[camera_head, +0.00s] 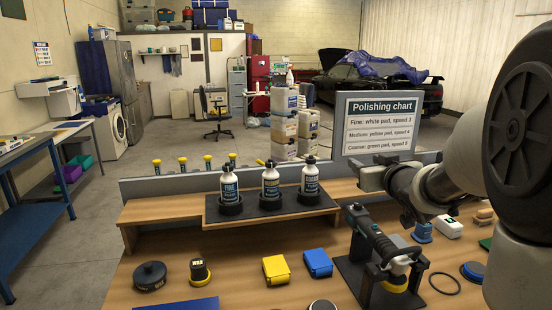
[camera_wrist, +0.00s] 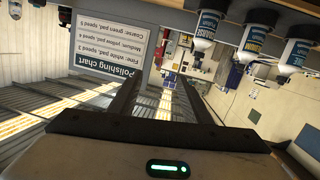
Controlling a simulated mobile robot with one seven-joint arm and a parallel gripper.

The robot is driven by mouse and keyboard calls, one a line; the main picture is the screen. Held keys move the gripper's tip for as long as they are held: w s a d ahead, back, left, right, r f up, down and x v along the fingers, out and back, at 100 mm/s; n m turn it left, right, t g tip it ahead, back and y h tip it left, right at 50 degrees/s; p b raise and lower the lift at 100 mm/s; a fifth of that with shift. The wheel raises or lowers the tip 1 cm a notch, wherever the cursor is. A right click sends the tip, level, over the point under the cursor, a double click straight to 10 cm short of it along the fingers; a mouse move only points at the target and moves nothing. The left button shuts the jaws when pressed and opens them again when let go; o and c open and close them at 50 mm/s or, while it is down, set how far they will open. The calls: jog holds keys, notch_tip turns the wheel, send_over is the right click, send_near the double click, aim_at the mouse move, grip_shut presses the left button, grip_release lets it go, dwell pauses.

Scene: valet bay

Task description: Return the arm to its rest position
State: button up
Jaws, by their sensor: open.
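My arm reaches in from the right of the head view, with my gripper (camera_head: 368,178) raised above the bench, just below and in front of the polishing chart. In the wrist view my gripper (camera_wrist: 158,92) has its two fingers apart with nothing between them. The wrist view is upside down and shows the polishing chart (camera_wrist: 105,40) and the bottles past the fingers. A polisher (camera_head: 385,250) with a yellow pad stands in its dark holder below my gripper, apart from it. Part of the bench's right side is hidden by my arm.
The polishing chart (camera_head: 380,125) stands close behind my gripper. Three bottles (camera_head: 270,182) stand on a raised shelf (camera_head: 160,211) to the left. A yellow block (camera_head: 276,269), a blue block (camera_head: 318,262) and round pads lie on the bench. The air above the front bench is clear.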

jog(key=s+a+f+m+g, duration=0.1)
jog(key=s+a+f+g, duration=0.25)
jog(key=s, duration=0.85)
jog(key=s+a+f+g, duration=0.2)
jog(key=s+a+g, duration=0.15)
jog(key=s, duration=0.75)
jog(key=s+a+f+m+g, duration=0.1)
jog(key=s+a+f+g, duration=0.25)
jog(key=s, duration=0.85)
notch_tip(320, 180, up, 14)
jog(key=p, duration=1.3)
jog(key=shift+w+a+f+h, duration=0.15)
jog(key=shift+a+f+h, duration=0.15)
jog(key=shift+a, duration=0.1)
